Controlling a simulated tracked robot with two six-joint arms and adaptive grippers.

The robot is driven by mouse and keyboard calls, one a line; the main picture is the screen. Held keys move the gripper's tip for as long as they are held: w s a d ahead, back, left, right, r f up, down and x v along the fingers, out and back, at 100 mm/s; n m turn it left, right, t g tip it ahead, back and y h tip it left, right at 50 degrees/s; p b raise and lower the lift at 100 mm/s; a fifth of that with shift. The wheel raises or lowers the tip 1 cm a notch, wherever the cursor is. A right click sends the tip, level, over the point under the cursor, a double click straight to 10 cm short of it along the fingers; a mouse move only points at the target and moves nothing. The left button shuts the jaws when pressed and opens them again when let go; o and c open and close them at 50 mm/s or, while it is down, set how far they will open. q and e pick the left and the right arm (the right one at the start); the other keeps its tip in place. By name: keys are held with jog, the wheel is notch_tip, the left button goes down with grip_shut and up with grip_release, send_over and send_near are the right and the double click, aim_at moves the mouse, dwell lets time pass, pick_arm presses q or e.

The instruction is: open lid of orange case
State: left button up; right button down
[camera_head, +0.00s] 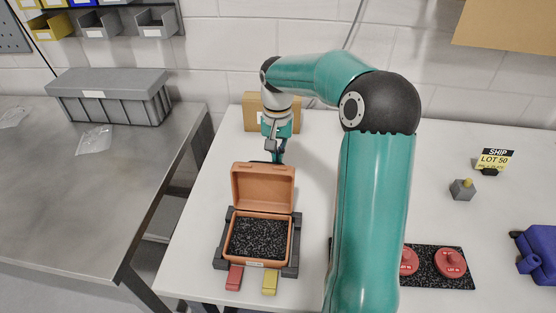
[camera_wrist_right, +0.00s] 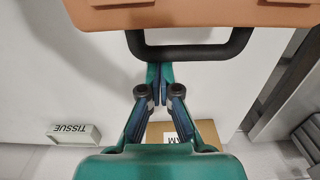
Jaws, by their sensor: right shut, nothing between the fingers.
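The orange case (camera_head: 263,262) sits in a dark holder (camera_head: 290,271) on the white table, black foam showing inside. Its lid (camera_head: 263,187) stands raised, roughly upright, at the back of the case. In the right wrist view the lid (camera_wrist_right: 200,14) fills the top edge, with its black handle (camera_wrist_right: 190,52) below it. My right gripper (camera_head: 279,160) is behind the lid's upper edge. In the wrist view its fingertips (camera_wrist_right: 160,72) are shut together, empty, close to the handle; I cannot tell whether they touch it. My left gripper is not in view.
A red block (camera_head: 235,277) and a yellow block (camera_head: 270,282) lie in front of the case. A cardboard box (camera_head: 256,112) stands behind my right gripper. Red knobbed weights (camera_head: 450,262) and a blue object (camera_head: 538,252) are at right. A tissue box (camera_wrist_right: 75,134) shows in the wrist view.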

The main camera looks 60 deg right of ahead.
jog(key=shift+s+a+r, duration=0.15)
jog(key=shift+a+r, duration=0.15)
jog(key=shift+r, duration=0.05)
jog(key=shift+d, duration=0.15)
notch_tip(320, 180, up, 9)
jog(key=w+d+p, duration=0.1)
jog(key=d, duration=0.1)
jog(key=shift+w+d+f, duration=0.15)
jog(key=shift+w+d, duration=0.05)
jog(key=shift+d, duration=0.2)
